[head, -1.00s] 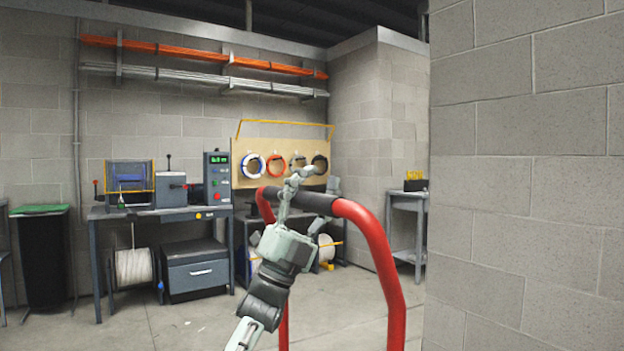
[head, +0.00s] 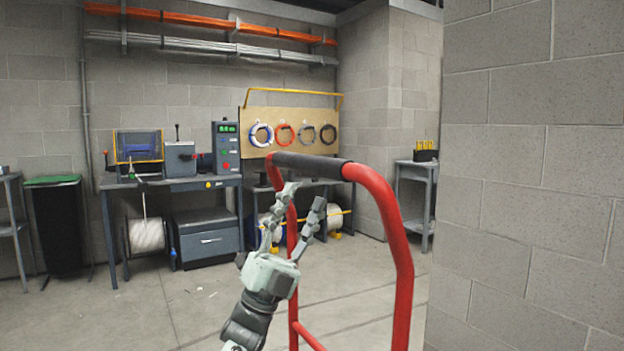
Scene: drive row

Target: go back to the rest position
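My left gripper (head: 298,200) is in front of the red cart handle (head: 384,205), at the lower middle of the head view. Its two fingers are spread apart with nothing between them. The fingertips are just below the black grip (head: 312,164) of the handle and look clear of it. The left arm comes up from the bottom edge. My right gripper is not in view.
A grey block wall (head: 530,170) fills the right side. Behind the handle stand a workbench (head: 170,184) with machines, a pegboard with coloured cable coils (head: 283,136), a dark bin (head: 57,225) and a small side table (head: 416,166). Open concrete floor lies between.

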